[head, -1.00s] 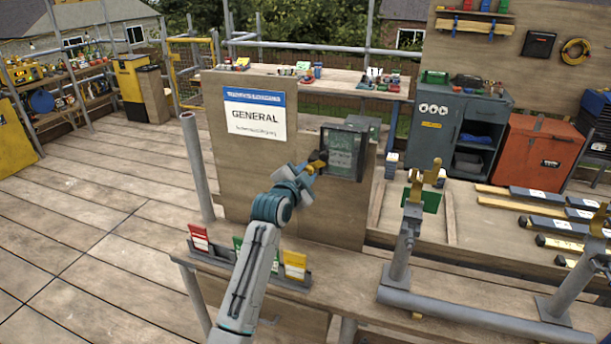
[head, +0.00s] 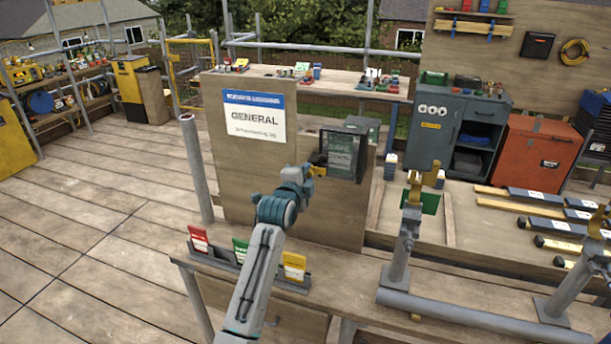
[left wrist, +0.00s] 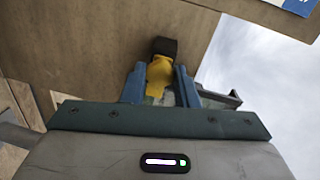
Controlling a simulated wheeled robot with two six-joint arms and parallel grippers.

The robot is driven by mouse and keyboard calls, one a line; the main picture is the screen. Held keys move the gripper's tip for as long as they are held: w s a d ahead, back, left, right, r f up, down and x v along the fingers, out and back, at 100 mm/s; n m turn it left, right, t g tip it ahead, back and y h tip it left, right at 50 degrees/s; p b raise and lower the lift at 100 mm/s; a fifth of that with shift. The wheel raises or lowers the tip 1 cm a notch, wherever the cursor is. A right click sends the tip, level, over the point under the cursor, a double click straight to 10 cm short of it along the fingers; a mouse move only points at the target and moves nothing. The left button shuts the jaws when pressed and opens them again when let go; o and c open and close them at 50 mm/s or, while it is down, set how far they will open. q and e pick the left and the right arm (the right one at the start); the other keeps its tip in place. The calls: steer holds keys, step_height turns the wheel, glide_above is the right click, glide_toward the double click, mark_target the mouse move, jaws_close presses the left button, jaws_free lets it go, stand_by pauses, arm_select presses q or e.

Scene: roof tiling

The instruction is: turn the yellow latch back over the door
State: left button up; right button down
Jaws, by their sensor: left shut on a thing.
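The yellow latch (left wrist: 158,78) with a dark end block sits between the fingers of my left gripper (left wrist: 160,85) in the left wrist view. My left gripper (head: 312,169) is shut on it, at the left edge of the small glazed box. The box's dark-framed door (head: 343,157) is closed or nearly closed against the upright wooden board; I cannot tell which. In the head view the gripper and wrist hide most of the latch (head: 318,158). Whether the latch lies over the door edge is not clear. My right gripper is not in view.
A "GENERAL" sign (head: 255,117) is on the wooden board left of the box. Red, green and yellow cards stand in a rack (head: 228,262) below my left arm. A grey pipe frame (head: 460,318) stands at the front right.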

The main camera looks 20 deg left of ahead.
arm_select(q)
steer(key=shift+f, duration=0.1)
steer(key=o, duration=1)
steer(key=shift+s, duration=0.1)
steer(key=s+b, duration=0.1)
steer(key=s, duration=0.2)
steer(key=s+r+b, duration=0.1)
steer(key=s, duration=0.3)
steer(key=s+b, duration=0.1)
steer(key=s, duration=0.2)
steer(key=shift+s+a+r, duration=0.15)
steer(key=shift+s, duration=0.15)
